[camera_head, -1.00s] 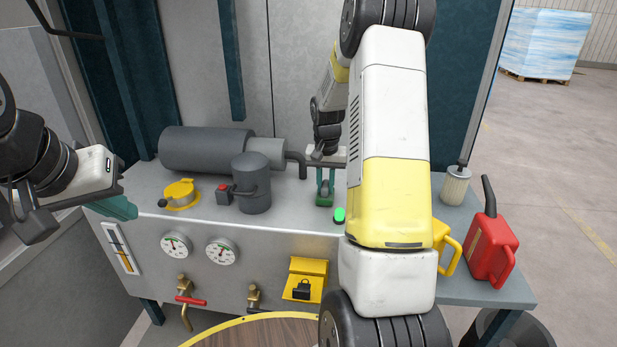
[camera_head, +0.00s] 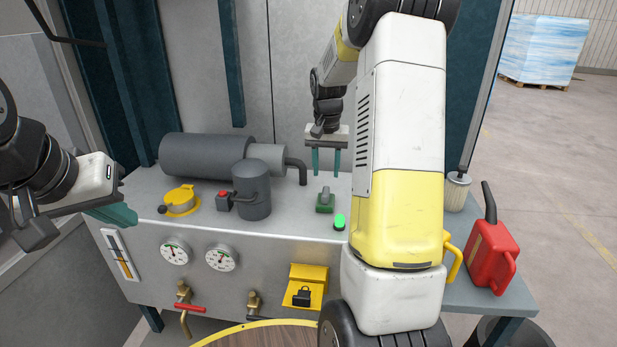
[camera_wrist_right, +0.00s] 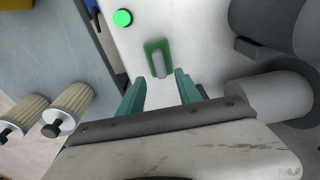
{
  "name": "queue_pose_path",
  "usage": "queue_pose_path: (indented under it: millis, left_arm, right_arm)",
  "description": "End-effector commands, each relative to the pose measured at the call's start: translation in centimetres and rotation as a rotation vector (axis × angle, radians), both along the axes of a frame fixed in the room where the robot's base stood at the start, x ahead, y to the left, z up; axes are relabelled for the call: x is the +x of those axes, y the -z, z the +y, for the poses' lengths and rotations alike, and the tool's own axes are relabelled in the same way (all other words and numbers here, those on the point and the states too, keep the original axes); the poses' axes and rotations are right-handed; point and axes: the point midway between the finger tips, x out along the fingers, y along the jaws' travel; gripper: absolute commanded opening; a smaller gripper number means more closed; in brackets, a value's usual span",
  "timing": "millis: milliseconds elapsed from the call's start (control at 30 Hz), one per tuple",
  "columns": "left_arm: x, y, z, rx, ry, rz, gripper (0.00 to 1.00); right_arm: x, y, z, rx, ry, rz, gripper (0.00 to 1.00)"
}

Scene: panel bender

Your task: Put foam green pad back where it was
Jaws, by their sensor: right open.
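A small green piece with a grey upright part (camera_head: 325,203) stands on the grey bench top beside a bright green button (camera_head: 339,221); it is the nearest match to the foam green pad. In the right wrist view it looks like a green U-shape around a grey bar (camera_wrist_right: 158,58), just beyond the fingertips. My right gripper (camera_head: 327,174) is open and empty, with teal fingers pointing down above and behind the piece. It also shows in the right wrist view (camera_wrist_right: 157,84). My left gripper (camera_head: 122,216) hangs at the bench's left end, away from the piece; its finger gap is unclear.
A dark grey cylinder (camera_head: 252,190), a larger horizontal cylinder (camera_head: 205,155) and a yellow-capped filler (camera_head: 181,200) stand to the left. A red can (camera_head: 491,252) and a ribbed filter (camera_head: 457,193) stand right. My right arm hides part of the bench.

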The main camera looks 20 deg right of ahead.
Motion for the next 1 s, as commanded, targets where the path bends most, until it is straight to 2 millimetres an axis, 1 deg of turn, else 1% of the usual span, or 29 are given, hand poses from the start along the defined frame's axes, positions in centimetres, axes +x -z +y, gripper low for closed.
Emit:
queue_pose_path:
  millis: [33,100,300,367,467,567,600,667,700,833,900,1000]
  left_arm:
    - [0.0,0.0,0.0,0.0,0.0,0.0,0.0]
    - [0.0,0.0,0.0,0.0,0.0,0.0,0.0]
    - [0.0,0.0,0.0,0.0,0.0,0.0,0.0]
    - [0.0,0.0,0.0,0.0,0.0,0.0,0.0]
    - [0.0,0.0,0.0,0.0,0.0,0.0,0.0]
    - [0.0,0.0,0.0,0.0,0.0,0.0,0.0]
    - [0.0,0.0,0.0,0.0,0.0,0.0,0.0]
    - [0.0,0.0,0.0,0.0,0.0,0.0,0.0]
    - [0.0,0.0,0.0,0.0,0.0,0.0,0.0]
    - [0.0,0.0,0.0,0.0,0.0,0.0,0.0]
    - [0.0,0.0,0.0,0.0,0.0,0.0,0.0]
    - [0.0,0.0,0.0,0.0,0.0,0.0,0.0]
  right_arm:
    - [0.0,-1.0,0.1,0.0,0.0,-0.004,0.41]
    - [-0.1,-2.0,0.1,0.0,-0.001,-0.002,0.41]
    - [-0.6,-3.8,0.4,0.002,-0.007,-0.008,0.41]
    - [-1.2,-4.7,0.9,0.006,-0.019,-0.021,0.41]
    - [-3.2,-6.9,2.4,0.02,-0.062,-0.06,0.41]
    - [-6.2,-9.6,4.5,0.036,-0.122,-0.118,0.41]
    - [-7.6,-10.5,5.4,0.044,-0.149,-0.141,0.41]
    - [-9.6,-11.7,6.6,0.052,-0.189,-0.177,0.41]
    - [-11.1,-12.4,7.4,0.057,-0.216,-0.201,0.41]
    - [-15.8,-13.8,9.9,0.071,-0.304,-0.278,0.41]
    - [-18.4,-14.2,11.0,0.075,-0.349,-0.318,0.41]
    - [-21.6,-14.2,12.5,0.079,-0.409,-0.373,0.41]
